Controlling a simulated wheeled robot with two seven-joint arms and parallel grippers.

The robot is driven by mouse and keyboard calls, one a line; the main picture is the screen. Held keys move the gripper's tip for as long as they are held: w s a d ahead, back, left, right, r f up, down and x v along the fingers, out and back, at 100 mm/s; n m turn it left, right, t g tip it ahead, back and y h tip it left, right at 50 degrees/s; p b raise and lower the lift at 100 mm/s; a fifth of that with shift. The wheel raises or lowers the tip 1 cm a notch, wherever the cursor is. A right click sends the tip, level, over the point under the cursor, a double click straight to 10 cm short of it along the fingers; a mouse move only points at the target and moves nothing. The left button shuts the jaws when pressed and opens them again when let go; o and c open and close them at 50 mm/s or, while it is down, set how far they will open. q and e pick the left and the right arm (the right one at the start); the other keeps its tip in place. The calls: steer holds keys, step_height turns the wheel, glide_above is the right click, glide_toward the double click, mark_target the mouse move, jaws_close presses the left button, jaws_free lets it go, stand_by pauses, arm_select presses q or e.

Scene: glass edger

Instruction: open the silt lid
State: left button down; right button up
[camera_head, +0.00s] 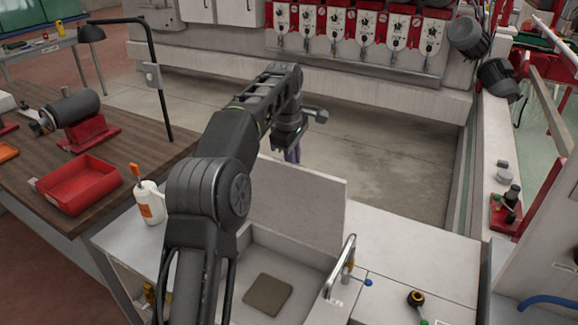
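A pale flat panel (312,205), which looks like the silt lid, stands raised behind an open basin (290,247) set in the white bench. A brown-grey square patch (268,294) lies on the basin floor. My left arm comes up from the bottom and reaches over the panel's left part. My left gripper (292,154) points down just behind the panel's top edge. Its fingertips are small and dark, partly hidden, and I cannot tell whether they touch the panel or are open. My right gripper is not in view.
A white bottle (149,203) with an orange nozzle stands left of my arm. A red tray (80,184) and a lamp (92,33) are on the wooden table. Open floor (390,150) lies behind the bench.

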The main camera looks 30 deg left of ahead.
arm_select(q)
steer(key=shift+f, duration=0.15)
steer(key=c, duration=1.5)
jaws_free()
steer(key=shift+w, duration=0.15)
